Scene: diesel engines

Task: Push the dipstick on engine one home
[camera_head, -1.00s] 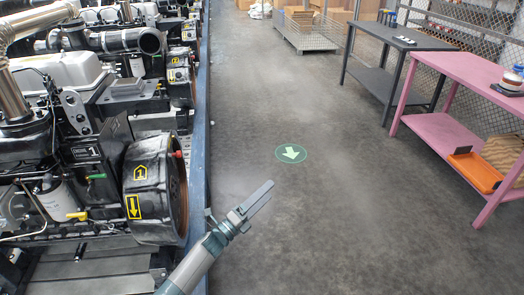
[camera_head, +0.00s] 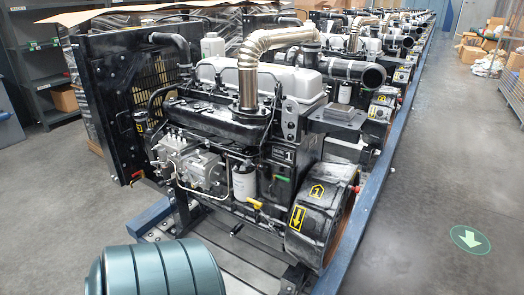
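Engine one (camera_head: 215,125) stands in the middle left, marked by a dark plate with a 1 (camera_head: 284,156) and a yellow 1 label (camera_head: 317,191) on its round black end housing. A small yellow handle (camera_head: 249,204) sits low on its near side, beside the white filter (camera_head: 243,183); it may be the dipstick, but I cannot tell how deep it sits. A small green handle (camera_head: 280,179) is right of the filter. Neither of my grippers is in view.
A green ribbed drum-like form (camera_head: 155,270) fills the bottom left foreground. A blue rail (camera_head: 372,200) runs along the engine row. Shelves (camera_head: 40,65) stand at far left.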

